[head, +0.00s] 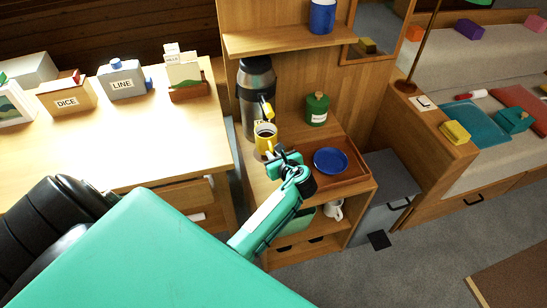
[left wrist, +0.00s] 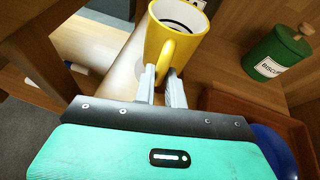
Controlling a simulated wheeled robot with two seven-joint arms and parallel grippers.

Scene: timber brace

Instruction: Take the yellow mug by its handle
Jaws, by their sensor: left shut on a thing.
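The yellow mug (head: 265,138) stands upright on the wooden cabinet top, in front of a dark flask. My left gripper (head: 283,158) reaches up to the mug from below right. In the left wrist view the left gripper (left wrist: 162,88) has its two fingers on either side of the handle, shut on it. The fingers partly hide the handle's lower end. My right gripper is not seen in either view.
The steel flask (head: 257,88) stands close behind the mug. A brown tray (head: 350,173) with a blue plate (head: 330,161) lies to the right. A green biscuit jar (head: 317,109) stands behind the tray.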

